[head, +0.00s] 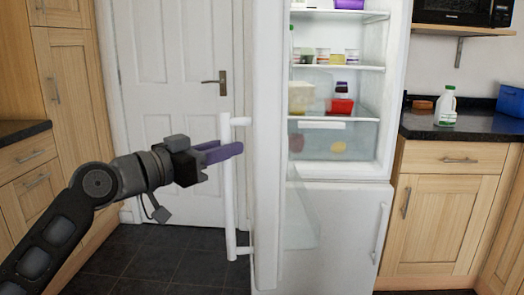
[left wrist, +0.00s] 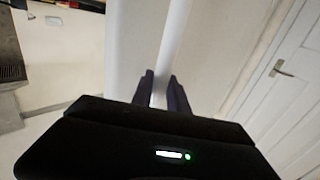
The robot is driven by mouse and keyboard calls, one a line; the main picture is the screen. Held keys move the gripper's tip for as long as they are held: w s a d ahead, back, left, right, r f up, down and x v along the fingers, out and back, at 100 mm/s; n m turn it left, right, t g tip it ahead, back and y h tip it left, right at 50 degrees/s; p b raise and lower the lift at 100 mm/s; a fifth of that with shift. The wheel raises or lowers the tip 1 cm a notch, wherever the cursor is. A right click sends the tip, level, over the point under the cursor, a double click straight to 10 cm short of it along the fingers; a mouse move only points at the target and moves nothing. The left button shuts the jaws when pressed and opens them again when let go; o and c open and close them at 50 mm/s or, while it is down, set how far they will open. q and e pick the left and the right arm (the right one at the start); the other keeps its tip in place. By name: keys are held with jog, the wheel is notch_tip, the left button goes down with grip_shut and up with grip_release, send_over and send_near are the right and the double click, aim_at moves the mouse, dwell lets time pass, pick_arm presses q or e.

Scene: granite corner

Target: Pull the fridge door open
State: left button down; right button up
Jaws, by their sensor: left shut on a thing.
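The fridge door (head: 268,150) is white and stands swung out, seen nearly edge-on in the head view. The fridge interior (head: 335,100) is exposed, with shelves of food. A long white vertical handle (head: 228,195) is on the door's left side. My left gripper (head: 222,152) reaches in from the left, its purple fingers at the upper part of the handle. In the left wrist view, the fingers (left wrist: 161,92) sit on both sides of the white handle bar (left wrist: 174,40), shut on it. My right gripper is in neither view.
A closed lower fridge compartment door (head: 345,225) is below the open part. A white room door (head: 175,80) stands behind my left arm. Wooden cabinets are on both sides. A dark worktop (head: 465,125) at right holds a milk bottle (head: 445,107). Dark floor tiles (head: 170,262) are clear.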

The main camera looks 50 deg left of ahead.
pick_arm(q)
jog(key=s+a+m+h, duration=0.1)
jog(key=s+a+h, duration=0.1)
jog(key=s+a, duration=0.2)
jog(key=shift+s+a+r, duration=0.15)
jog(key=shift+a+r, duration=0.05)
jog(key=shift+a, duration=0.35)
jog(key=c, duration=1.3)
grip_release()
jog(key=shift+w+f, duration=0.1)
jog(key=shift+w, duration=0.1)
jog(key=shift+d, duration=0.1)
jog(key=s+p, duration=0.1)
jog(key=s, duration=0.7)
jog(key=shift+a, duration=0.25)
